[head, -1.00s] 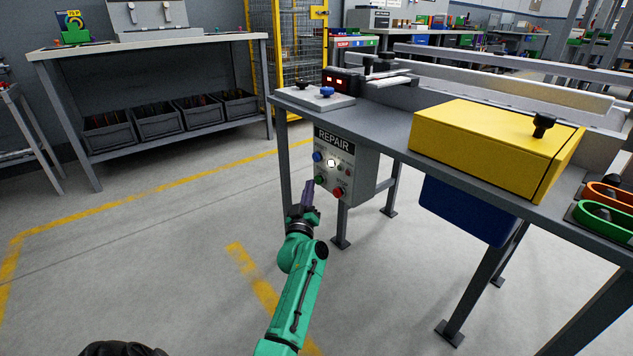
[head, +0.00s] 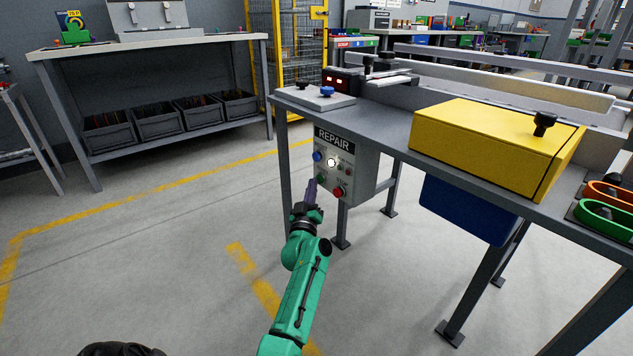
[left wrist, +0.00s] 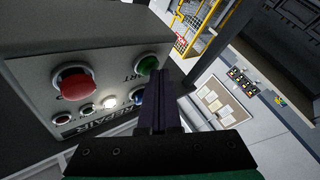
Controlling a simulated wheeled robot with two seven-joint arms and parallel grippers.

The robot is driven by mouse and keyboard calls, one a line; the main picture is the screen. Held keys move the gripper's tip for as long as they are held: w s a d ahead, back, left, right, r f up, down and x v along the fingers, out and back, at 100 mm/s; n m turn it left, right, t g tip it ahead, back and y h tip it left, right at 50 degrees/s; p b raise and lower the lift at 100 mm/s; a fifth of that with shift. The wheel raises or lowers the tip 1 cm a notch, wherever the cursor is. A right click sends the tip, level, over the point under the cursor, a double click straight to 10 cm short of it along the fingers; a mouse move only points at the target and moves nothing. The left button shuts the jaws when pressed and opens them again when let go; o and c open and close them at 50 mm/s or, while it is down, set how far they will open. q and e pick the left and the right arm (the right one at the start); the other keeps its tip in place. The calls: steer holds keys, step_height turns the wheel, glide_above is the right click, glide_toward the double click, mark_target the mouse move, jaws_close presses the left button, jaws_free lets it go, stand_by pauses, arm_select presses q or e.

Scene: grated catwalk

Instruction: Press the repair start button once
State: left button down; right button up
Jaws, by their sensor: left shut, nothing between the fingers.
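In the left wrist view, the gripper (left wrist: 161,86) partly overlaps the space beside the green button (left wrist: 147,65), whose label ends in "RT". The red button (left wrist: 74,82) is farther left. Contact cannot be told. My right gripper is out of view.
The workbench edge (head: 385,138) and its legs stand above and beside the box. A yellow case (head: 480,140) sits on top, and a blue bin (head: 465,208) hangs below. The floor left of the box is clear.

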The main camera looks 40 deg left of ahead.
arm_select(q)
steer(key=shift+w+d, duration=0.1)
steer(key=shift+w, duration=0.15)
stand_by(0.5)
steer(key=shift+s+a+p, duration=0.2)
steer(key=shift+s+p, duration=0.1)
steer(key=shift+s, duration=0.3)
steer(key=shift+s+a+p, duration=0.15)
steer(key=shift+s+p, duration=0.15)
steer(key=shift+s, duration=0.25)
steer(key=s, duration=0.1)
steer(key=s+a+p, duration=0.1)
steer(key=s, duration=0.1)
steer(key=s+p, duration=0.1)
steer(key=s, duration=0.1)
steer(key=shift+a, duration=0.25)
steer(key=shift+w, duration=0.1)
